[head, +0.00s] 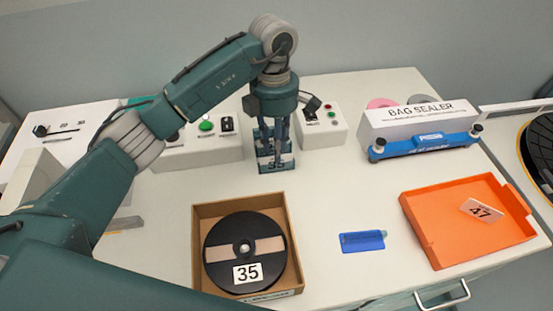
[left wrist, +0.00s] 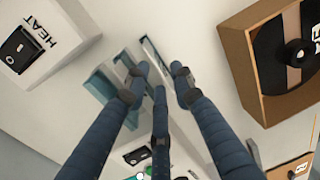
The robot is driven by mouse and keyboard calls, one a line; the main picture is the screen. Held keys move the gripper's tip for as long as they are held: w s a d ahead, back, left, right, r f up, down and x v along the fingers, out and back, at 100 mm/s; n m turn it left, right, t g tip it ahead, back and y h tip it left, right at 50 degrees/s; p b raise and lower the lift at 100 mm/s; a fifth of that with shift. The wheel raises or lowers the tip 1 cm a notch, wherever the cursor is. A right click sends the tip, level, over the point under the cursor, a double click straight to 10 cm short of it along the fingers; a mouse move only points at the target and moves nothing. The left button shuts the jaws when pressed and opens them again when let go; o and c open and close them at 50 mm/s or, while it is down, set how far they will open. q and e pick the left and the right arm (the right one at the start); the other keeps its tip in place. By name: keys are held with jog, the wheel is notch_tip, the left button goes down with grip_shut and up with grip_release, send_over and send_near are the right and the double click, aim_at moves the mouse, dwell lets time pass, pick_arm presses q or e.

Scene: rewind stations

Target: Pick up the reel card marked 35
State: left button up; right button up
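A small dark teal card rack (head: 262,166) stands at the back middle of the table. A card marked 35 (head: 276,164) shows at its front, low down. My left gripper (head: 271,138) points down over the rack and partly hides it. In the left wrist view the fingers (left wrist: 158,88) are spread apart over the rack (left wrist: 105,85), with a thin pale card edge (left wrist: 154,58) close to the fingertips. I see no finger closed on the card. My right gripper is not in view.
A cardboard box (head: 198,240) holds a black reel labelled 35 (head: 247,225). An orange tray (head: 455,250) holds a card marked 47 (head: 481,211). A bag sealer (head: 420,128) and a control box (head: 322,128) stand behind. A blue tool (head: 363,241) lies on clear table.

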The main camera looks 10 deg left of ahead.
pick_arm(q)
jog(key=shift+s+f, duration=0.1)
jog(key=shift+f, duration=0.95)
grip_shut()
